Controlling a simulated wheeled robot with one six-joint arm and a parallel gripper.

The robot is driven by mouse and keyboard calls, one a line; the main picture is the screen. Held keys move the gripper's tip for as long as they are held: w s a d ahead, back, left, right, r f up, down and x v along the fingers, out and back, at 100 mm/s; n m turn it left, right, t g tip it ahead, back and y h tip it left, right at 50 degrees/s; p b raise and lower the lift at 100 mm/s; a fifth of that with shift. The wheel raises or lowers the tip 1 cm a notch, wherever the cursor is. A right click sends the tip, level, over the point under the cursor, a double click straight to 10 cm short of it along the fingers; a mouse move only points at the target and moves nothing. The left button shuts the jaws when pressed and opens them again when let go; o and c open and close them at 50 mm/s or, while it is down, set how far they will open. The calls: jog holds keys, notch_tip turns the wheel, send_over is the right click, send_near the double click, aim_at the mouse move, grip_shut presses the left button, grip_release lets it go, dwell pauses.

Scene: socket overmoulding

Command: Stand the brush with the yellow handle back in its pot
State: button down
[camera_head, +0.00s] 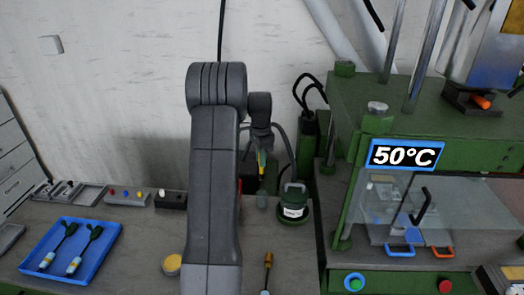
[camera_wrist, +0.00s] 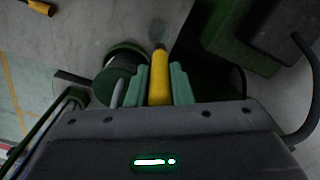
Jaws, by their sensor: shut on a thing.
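The brush with the yellow handle (camera_head: 262,160) hangs roughly upright from my gripper (camera_head: 261,150), with its pale grey-green end downward. In the wrist view the yellow handle (camera_wrist: 159,78) lies between the two green fingers of my gripper (camera_wrist: 160,85), which are shut on it. A round dark green pot (camera_head: 293,205) with a white label and an arched top piece stands on the bench just right of the brush. A green round thing, probably this pot (camera_wrist: 121,68), shows left of the fingers in the wrist view. The brush appears beside it; its opening is not clear.
A blue tray (camera_head: 98,273) with two dark-handled tools lies at the left. A green press (camera_head: 352,190) with a 50°C display bounds the right. My arm hides the bench's middle.

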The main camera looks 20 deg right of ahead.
jog(key=shift+s+a+r, duration=0.1)
jog(key=shift+s+r, duration=0.05)
notch_tip(320, 180, down, 12)
jog(key=b, duration=0.6)
jog(key=shift+b, duration=0.3)
dwell(0.5)
dwell(0.5)
jog(key=c, duration=1.2)
grip_release()
notch_tip(320, 180, up, 14)
jog(key=shift+f+b, duration=0.1)
jog(key=shift+b, duration=0.65)
